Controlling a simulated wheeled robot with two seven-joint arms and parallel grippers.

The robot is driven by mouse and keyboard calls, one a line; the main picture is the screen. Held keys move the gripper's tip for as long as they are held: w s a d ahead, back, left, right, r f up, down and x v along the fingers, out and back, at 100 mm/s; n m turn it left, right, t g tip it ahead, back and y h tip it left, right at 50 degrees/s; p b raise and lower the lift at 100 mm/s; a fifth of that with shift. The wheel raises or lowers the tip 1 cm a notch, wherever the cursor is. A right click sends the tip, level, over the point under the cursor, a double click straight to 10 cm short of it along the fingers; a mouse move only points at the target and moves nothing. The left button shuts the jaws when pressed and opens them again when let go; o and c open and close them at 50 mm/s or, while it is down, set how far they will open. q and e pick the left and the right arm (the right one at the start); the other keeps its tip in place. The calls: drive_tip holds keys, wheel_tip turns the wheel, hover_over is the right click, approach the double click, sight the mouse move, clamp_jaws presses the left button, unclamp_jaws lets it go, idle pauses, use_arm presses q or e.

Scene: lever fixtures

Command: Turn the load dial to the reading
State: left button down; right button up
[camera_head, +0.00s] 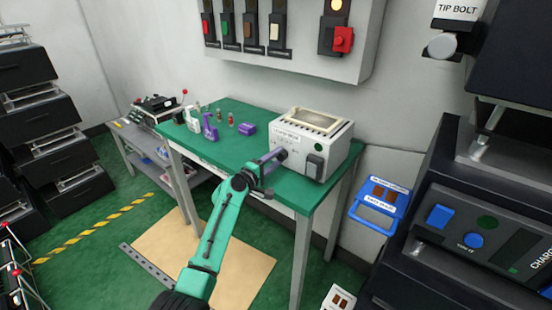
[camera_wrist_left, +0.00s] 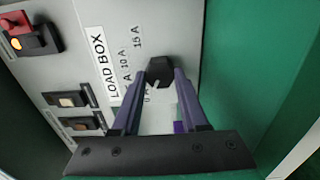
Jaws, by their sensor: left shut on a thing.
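The load box (camera_head: 318,145) is a pale box on the right part of the green table. Its face, labelled LOAD BOX (camera_wrist_left: 103,62), shows sideways in the wrist view, with ampere marks, 10 A and 15 A being readable. The load dial (camera_wrist_left: 160,70) is a small black knob beside these marks. A pale pointer line on it faces down-left, toward the lowest mark, which is partly hidden. My left gripper (camera_head: 276,156) reaches the box's left side. In the wrist view its two purple-grey fingers (camera_wrist_left: 162,84) are shut on the dial, one on each side. My right gripper is not in view.
The green table (camera_head: 228,162) holds purple parts (camera_head: 210,128) and small bottles left of the box. A wall panel (camera_head: 290,55) with switches and a red button hangs above. A black cabinet (camera_head: 470,230) stands at the right.

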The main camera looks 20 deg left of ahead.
use_arm(q)
drive_tip(key=shift+f, duration=0.15)
drive_tip(key=shift+c, duration=2.2)
unclamp_jaws()
